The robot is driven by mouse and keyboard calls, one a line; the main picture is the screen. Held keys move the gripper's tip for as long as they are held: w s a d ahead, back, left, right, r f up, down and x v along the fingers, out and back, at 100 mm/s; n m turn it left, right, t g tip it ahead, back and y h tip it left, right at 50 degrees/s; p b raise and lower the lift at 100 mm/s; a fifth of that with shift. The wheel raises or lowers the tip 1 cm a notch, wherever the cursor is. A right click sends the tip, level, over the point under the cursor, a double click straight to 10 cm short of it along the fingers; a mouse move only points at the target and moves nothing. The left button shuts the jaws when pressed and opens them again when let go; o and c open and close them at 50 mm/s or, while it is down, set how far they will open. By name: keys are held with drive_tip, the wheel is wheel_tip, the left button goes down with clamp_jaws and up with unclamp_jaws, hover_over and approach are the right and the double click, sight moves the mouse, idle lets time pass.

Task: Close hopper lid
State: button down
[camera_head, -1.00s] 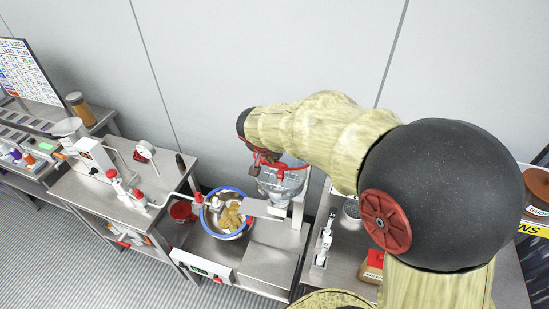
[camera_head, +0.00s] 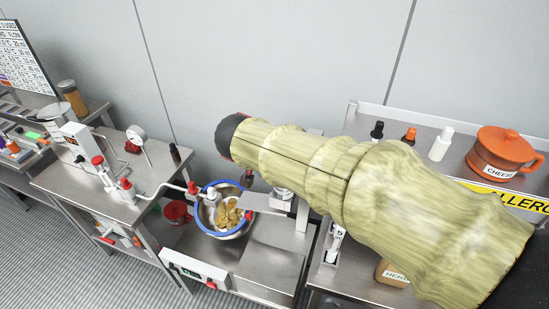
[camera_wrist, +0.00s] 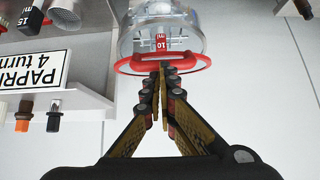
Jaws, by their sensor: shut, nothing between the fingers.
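The clear hopper (camera_wrist: 190,30) shows at the top of the wrist view, with a red ring (camera_wrist: 165,56) around its near end and a red tag marked 10. I cannot tell whether its lid is up or down. My gripper (camera_wrist: 163,72) is shut and empty, its fingertips at the red ring. They overlap it in the picture; whether they touch is unclear. In the head view my arm hides my gripper and most of the hopper; only a lower part (camera_head: 283,192) shows above the metal stand.
A steel bowl with a blue rim (camera_head: 204,222) holds yellowish food on the bench left of the hopper. A white control box (camera_head: 195,270) is at the bench front. Small bottles and an orange cheese pot (camera_head: 500,150) stand on a shelf at right.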

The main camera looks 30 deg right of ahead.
drive_tip(key=shift+t+h, duration=0.3)
drive_tip(key=shift+h, duration=0.1)
drive_tip(key=f+b, duration=0.1)
drive_tip(key=b, duration=0.2)
drive_tip(key=s+a+f+b, duration=0.1)
drive_tip(key=f+b, duration=0.1)
drive_tip(key=b, duration=0.1)
drive_tip(key=f+b, duration=0.2)
drive_tip(key=b, duration=0.1)
drive_tip(key=shift+s+a+f, duration=0.1)
drive_tip(key=shift+s+a, duration=0.05)
drive_tip(key=shift+f+b, duration=0.1)
drive_tip(key=shift+b, duration=0.2)
